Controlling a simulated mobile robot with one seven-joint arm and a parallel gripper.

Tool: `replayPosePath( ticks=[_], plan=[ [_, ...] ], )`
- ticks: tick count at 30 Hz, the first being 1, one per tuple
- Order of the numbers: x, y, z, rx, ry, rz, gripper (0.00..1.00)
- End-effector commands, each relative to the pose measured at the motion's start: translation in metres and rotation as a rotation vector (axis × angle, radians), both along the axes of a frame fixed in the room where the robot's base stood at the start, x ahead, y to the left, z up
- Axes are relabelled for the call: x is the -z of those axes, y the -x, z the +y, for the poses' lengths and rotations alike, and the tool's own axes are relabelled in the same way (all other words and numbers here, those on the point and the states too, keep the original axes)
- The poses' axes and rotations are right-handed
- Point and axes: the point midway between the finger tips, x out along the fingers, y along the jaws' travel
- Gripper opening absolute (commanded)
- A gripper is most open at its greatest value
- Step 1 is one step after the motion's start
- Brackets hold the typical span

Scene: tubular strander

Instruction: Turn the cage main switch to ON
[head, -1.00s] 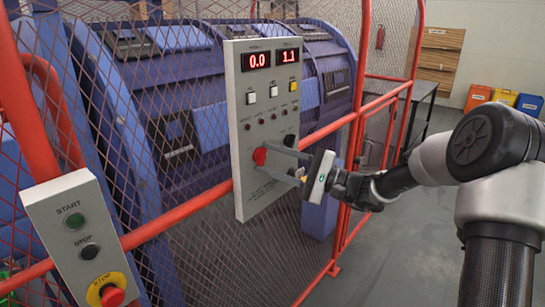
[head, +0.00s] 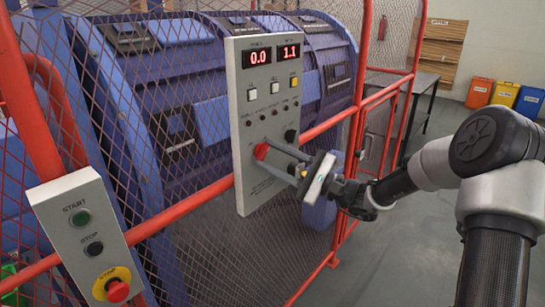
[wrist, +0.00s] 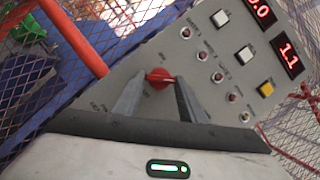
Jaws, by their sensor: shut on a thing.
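The cage main switch is a red rotary knob (head: 261,151) low on the grey control panel (head: 247,190). My gripper (head: 272,152) is shut on it, coming from the right and front. In the wrist view the red knob (wrist: 159,76) shows between the tips of my two grey fingers (wrist: 158,92). The fingers hide part of the knob and of the markings round it, so I cannot read which position it points to. The panel's displays (head: 274,55) read 0.0 and 1.1.
A black knob (head: 291,135) sits just above right of my fingers. Push buttons and small lamps are higher on the panel. A start/stop box (head: 83,235) with a red emergency button (head: 117,291) is at lower left. Red-framed mesh fencing runs behind; open floor lies right.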

Motion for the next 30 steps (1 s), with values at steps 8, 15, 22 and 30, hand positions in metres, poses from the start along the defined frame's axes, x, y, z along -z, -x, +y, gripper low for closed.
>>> replayPosePath(
  ticks=[8, 15, 22, 30],
  plan=[
    [0.0, 0.0, 0.0, -0.001, -0.001, 0.002, 0.56],
    [0.0, 0.0, -0.001, 0.0, 0.0, 0.001, 0.56],
    [0.008, 0.008, -0.024, 0.004, 0.001, 0.002, 0.56],
    [0.026, 0.032, -0.083, 0.005, -0.001, 0.002, 0.56]
  ],
)
